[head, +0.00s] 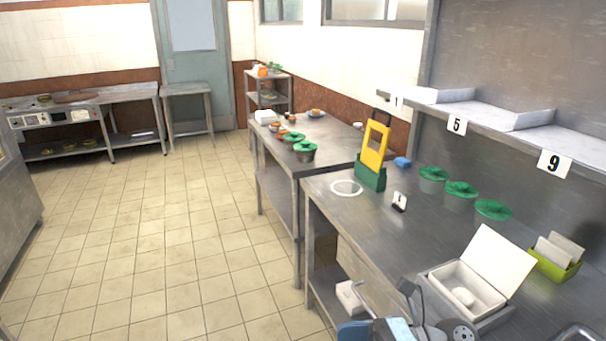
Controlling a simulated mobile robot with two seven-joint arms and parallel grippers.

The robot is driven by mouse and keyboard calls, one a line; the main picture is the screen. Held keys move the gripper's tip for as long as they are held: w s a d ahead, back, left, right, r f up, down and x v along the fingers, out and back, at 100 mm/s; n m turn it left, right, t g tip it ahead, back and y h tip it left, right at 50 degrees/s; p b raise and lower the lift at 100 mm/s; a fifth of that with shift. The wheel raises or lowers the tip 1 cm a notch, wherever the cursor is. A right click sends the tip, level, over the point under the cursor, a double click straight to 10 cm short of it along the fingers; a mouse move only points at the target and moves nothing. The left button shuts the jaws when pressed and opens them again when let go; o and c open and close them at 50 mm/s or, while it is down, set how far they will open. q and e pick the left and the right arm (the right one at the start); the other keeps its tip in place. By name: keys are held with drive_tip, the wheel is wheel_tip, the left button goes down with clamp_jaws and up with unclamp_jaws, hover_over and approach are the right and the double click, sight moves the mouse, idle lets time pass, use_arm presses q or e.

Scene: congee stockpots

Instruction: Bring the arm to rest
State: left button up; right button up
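One of my arms, with blue, white and grey parts, enters at the bottom edge right of the middle, in front of the steel counter (332,217). My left gripper (411,300) seems to be the dark and grey part at its upper end, beside the white open-lidded box (468,287). I see nothing clearly held there. The frame edge cuts it off, so whether it is open or shut does not show. My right gripper is not visible.
Several green-lidded pots stand on the counters, one at the back (433,174). The tiled floor (165,240) left is clear.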

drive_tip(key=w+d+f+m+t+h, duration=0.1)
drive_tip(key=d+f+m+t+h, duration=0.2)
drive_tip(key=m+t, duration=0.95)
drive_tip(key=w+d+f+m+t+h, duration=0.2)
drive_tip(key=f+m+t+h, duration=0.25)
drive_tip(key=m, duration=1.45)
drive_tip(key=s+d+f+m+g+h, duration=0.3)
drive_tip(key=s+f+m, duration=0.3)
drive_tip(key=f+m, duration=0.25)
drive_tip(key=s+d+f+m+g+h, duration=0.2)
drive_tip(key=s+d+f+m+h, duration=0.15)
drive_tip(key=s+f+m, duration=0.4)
use_arm(q)
wheel_tip(320, 180, up, 14)
drive_tip(key=s+a+p, duration=0.1)
drive_tip(key=p, duration=1.6)
drive_tip(key=shift+s+a+m+p, duration=0.15)
drive_tip(key=shift+a+m+p, duration=0.15)
drive_tip(key=shift+p, duration=0.05)
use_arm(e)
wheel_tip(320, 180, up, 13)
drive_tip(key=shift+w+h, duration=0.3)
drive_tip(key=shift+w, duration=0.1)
use_arm(q)
drive_tip(key=shift+d, duration=0.1)
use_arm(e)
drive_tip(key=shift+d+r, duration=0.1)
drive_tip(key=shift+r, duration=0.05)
